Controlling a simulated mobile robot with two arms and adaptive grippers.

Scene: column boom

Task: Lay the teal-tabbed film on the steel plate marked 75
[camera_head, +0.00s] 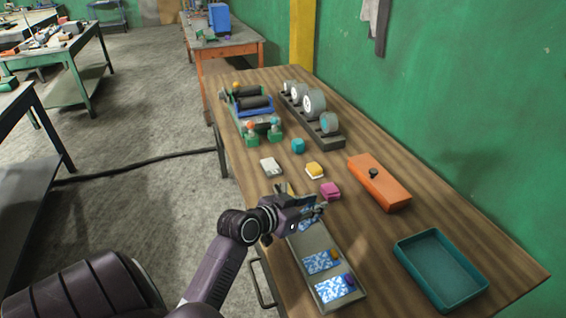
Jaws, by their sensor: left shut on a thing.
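My left gripper (319,208) is over the far end of a long grey tray (318,240). It is shut on a film (309,213), a blue-and-white patterned piece beneath its fingers. The fingers hide that film's tab, so I cannot tell its colour. Two other blue-and-white films lie nearer in the tray, one with an orange-yellow tab (334,257) and one with a blue-purple tab (349,281). I cannot make out a steel plate marked 75; no number is readable. My right gripper is not in view.
Beyond the tray are a grey-white block (271,166), a yellow block (315,170), a magenta block (330,191) and a teal block (298,146). A roller device (252,104) and a rack of rolls (313,105) stand farther back. An orange box (379,183) and an empty teal tray (440,269) are right.

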